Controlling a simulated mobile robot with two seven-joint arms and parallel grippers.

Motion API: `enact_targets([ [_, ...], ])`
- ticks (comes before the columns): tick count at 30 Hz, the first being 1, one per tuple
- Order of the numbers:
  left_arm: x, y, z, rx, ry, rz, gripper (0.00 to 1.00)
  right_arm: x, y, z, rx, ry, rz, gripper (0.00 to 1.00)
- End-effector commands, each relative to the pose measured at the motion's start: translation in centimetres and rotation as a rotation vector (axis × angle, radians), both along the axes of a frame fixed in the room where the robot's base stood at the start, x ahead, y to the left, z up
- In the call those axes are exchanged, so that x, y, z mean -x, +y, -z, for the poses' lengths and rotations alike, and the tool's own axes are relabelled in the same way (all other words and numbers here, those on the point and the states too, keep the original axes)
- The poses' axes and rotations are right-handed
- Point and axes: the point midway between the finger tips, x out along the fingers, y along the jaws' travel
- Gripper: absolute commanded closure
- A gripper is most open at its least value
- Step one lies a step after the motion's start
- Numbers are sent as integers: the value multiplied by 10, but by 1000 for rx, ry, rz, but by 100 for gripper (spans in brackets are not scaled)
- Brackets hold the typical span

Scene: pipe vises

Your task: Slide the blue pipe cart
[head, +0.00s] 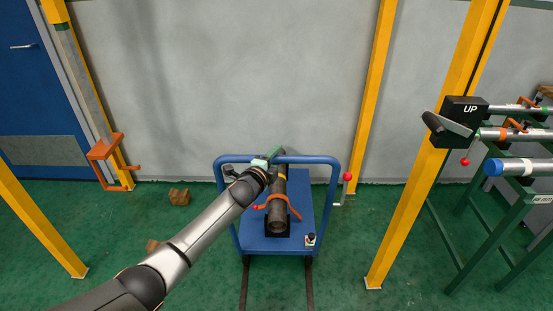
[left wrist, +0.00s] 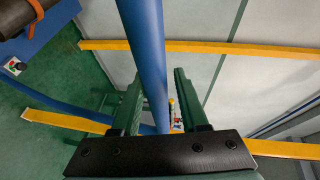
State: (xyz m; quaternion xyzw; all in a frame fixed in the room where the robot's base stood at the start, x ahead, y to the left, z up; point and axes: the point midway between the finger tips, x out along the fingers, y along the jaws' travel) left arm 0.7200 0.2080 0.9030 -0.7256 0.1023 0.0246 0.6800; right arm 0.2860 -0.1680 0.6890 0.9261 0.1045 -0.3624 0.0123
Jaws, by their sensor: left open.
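The blue pipe cart (head: 313,208) stands on the green floor in the middle of the head view. Its blue tubular handle (head: 318,159) runs across the far end, close to the wall. A dark pipe (head: 278,218) lies lengthwise on the cart with an orange strap or clamp around it. My left gripper (head: 272,155) is at the handle bar, with its arm reaching over the cart's left side. In the left wrist view the blue bar (left wrist: 143,35) passes between the two green fingers, which are apart. My right gripper is not seen.
Two dark floor rails (head: 309,285) run from the cart toward me. Yellow posts (head: 375,85) stand around it, with a grey wall behind. A green rack (head: 462,245) with pipes is at the right. A brown block (head: 179,197) lies on the floor left of the cart.

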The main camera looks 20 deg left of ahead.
Motion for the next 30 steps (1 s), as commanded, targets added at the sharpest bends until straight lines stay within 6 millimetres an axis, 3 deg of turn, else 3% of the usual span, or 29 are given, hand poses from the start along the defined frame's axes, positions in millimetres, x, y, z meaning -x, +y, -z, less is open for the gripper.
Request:
enact_targets([
  [5, 0, 0, 0, 0, 1, 1, 38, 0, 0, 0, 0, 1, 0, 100],
  [17, 7, 0, 1, -1, 4, 2, 38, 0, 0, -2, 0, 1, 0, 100],
  [30, 64, 7, -9, -1, 5, 3, 38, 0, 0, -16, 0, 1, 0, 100],
])
